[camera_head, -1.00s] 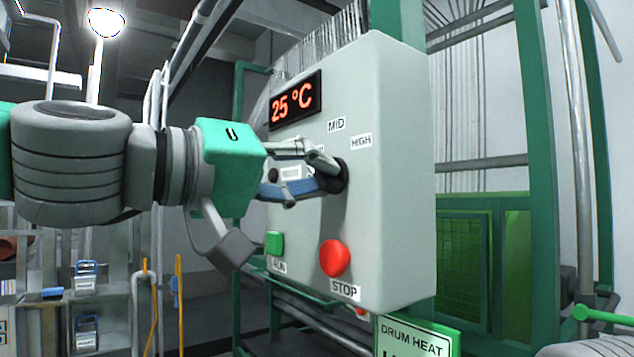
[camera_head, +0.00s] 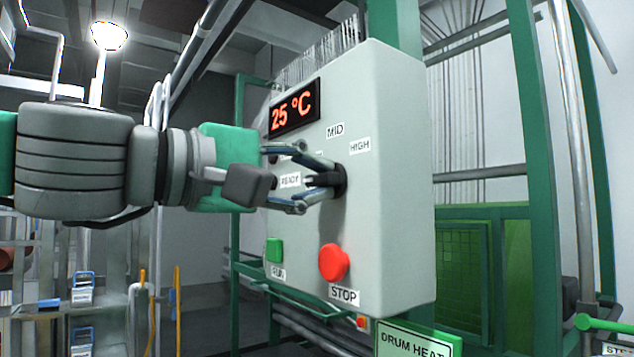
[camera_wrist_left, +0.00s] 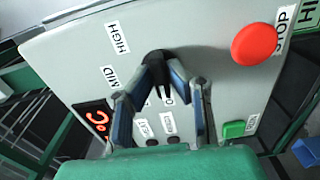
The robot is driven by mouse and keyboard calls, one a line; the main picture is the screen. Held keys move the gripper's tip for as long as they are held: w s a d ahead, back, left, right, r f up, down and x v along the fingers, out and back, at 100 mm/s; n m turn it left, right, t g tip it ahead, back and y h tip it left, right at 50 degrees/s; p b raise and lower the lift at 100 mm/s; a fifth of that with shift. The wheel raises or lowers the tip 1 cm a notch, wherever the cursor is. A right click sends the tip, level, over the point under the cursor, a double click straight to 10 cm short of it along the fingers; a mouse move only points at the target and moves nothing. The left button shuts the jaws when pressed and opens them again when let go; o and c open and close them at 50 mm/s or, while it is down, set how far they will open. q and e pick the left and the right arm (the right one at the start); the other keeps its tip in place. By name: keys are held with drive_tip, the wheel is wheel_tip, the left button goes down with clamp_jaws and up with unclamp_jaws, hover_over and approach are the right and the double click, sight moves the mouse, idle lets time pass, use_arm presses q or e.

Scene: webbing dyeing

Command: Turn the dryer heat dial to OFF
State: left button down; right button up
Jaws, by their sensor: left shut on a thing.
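The dryer heat dial (camera_head: 341,180) is a black knob on the front of a pale grey control box (camera_head: 395,200). MID and HIGH labels sit above and to the right of it. My left gripper (camera_head: 325,180) reaches in from the left and is shut on the dial, one finger above and one below. In the left wrist view the fingertips (camera_wrist_left: 162,70) close around the black dial (camera_wrist_left: 157,56). The other labels around the dial are partly covered by the fingers, so an OFF mark cannot be read. My right gripper is not in view.
A red STOP button (camera_head: 333,262) and a green RUN button (camera_head: 274,250) are below the dial. A display (camera_head: 294,107) reads 25 °C. A small label reads READY. A green DRUM HEAT sign (camera_head: 418,340) hangs under the box. Green frame posts stand behind.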

use_arm(q)
drive_tip(key=shift+f, duration=0.4)
drive_tip(key=c, duration=1.6)
unclamp_jaws()
drive_tip(key=shift+o, duration=0.2)
drive_tip(key=shift+w+a+r, duration=0.1)
drive_tip(key=shift+a+r, duration=0.1)
drive_tip(key=shift+a, duration=0.1)
drive_tip(key=v, duration=1.1)
drive_tip(key=shift+a, duration=0.4)
drive_tip(key=shift+s+d+f, duration=0.1)
drive_tip(key=shift+s+d, duration=0.05)
drive_tip(key=shift+s, duration=0.05)
drive_tip(key=shift+w+f, duration=0.1)
